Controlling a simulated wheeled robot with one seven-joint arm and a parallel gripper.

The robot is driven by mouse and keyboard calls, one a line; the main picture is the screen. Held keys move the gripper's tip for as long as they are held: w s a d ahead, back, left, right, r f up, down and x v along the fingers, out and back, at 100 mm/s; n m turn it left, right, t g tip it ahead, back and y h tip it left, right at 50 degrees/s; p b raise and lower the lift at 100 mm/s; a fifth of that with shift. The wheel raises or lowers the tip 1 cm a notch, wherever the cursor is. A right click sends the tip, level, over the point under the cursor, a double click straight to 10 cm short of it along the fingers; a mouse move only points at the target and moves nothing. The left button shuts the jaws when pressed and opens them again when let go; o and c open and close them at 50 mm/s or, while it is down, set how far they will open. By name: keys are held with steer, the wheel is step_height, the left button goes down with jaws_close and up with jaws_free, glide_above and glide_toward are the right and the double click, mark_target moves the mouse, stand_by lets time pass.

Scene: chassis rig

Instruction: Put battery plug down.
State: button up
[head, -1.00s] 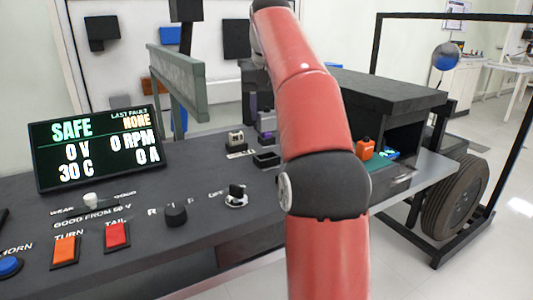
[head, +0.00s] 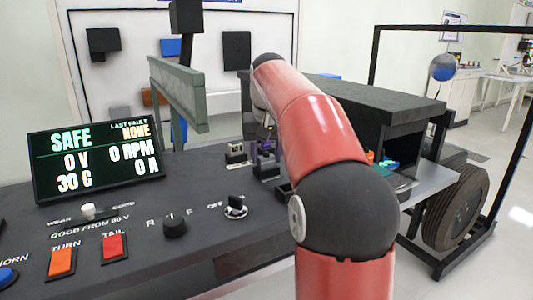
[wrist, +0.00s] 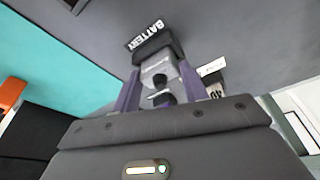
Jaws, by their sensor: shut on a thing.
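In the wrist view my gripper (wrist: 160,90) has its two purple fingers closed on a grey battery plug (wrist: 158,68). A black block lettered BATTERY (wrist: 150,45) lies just beyond the plug. I cannot tell whether the plug touches it. In the head view my gripper (head: 265,150) is low over the dark bench top, partly hidden by my red arm. The plug cannot be made out clearly there.
A small pale connector piece (head: 236,154) stands left of my gripper. The dark bench (head: 130,195) carries a display (head: 97,158) reading SAFE and 0 V, a black knob (head: 174,226) and a switch (head: 235,206). A dark open box (head: 375,100) stands at the right.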

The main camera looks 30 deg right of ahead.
steer(key=shift+f, duration=0.15)
steer(key=o, duration=1)
steer(key=shift+f+b, duration=0.15)
steer(key=shift+b, duration=0.25)
